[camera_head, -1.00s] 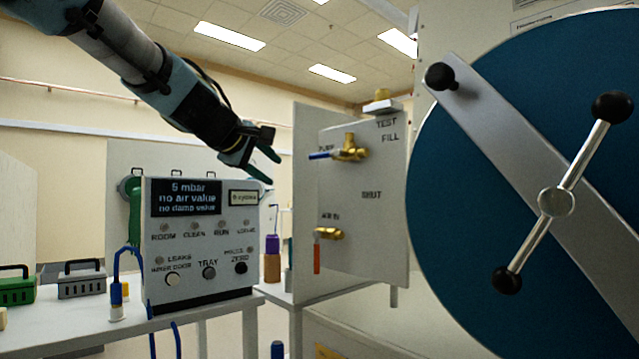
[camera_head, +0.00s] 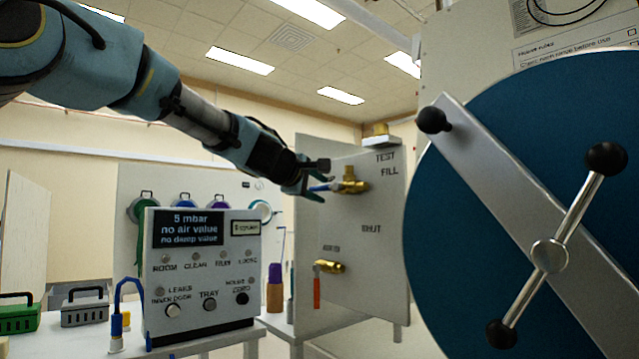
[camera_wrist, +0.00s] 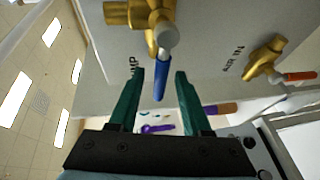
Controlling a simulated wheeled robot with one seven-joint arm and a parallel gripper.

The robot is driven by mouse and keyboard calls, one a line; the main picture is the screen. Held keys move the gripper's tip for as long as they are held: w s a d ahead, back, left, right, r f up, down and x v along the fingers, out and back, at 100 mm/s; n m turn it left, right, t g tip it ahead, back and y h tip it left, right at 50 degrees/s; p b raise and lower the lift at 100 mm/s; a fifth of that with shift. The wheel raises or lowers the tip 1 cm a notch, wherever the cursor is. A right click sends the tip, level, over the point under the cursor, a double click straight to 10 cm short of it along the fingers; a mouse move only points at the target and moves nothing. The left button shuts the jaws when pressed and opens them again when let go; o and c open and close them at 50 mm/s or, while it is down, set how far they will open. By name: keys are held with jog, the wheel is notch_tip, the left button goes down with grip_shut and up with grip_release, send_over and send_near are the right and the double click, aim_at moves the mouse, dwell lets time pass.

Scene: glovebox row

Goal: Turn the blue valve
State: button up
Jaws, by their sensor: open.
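The blue valve is a brass body (camera_head: 350,181) with a blue lever (camera_head: 322,187) pointing left on the upper part of the grey panel (camera_head: 340,240). In the wrist view the blue lever (camera_wrist: 160,78) hangs from the brass body (camera_wrist: 150,14) and its tip lies in line with the gap between my fingers. My gripper (camera_head: 318,180) is at the lever; in the wrist view my gripper (camera_wrist: 158,82) is open, one finger on each side of the lever's tip. Contact with the lever cannot be told.
A second brass valve (camera_head: 330,266) with an orange lever (camera_head: 317,292) sits lower on the panel. A control box (camera_head: 200,275) stands at the left on a bench. A large blue round door (camera_head: 480,230) with a handle bar (camera_head: 550,256) fills the right side.

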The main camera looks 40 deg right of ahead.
jog(key=shift+w+d, duration=0.1)
jog(key=shift+d, duration=0.2)
jog(key=shift+c, duration=0.2)
grip_shut()
dwell(1.1)
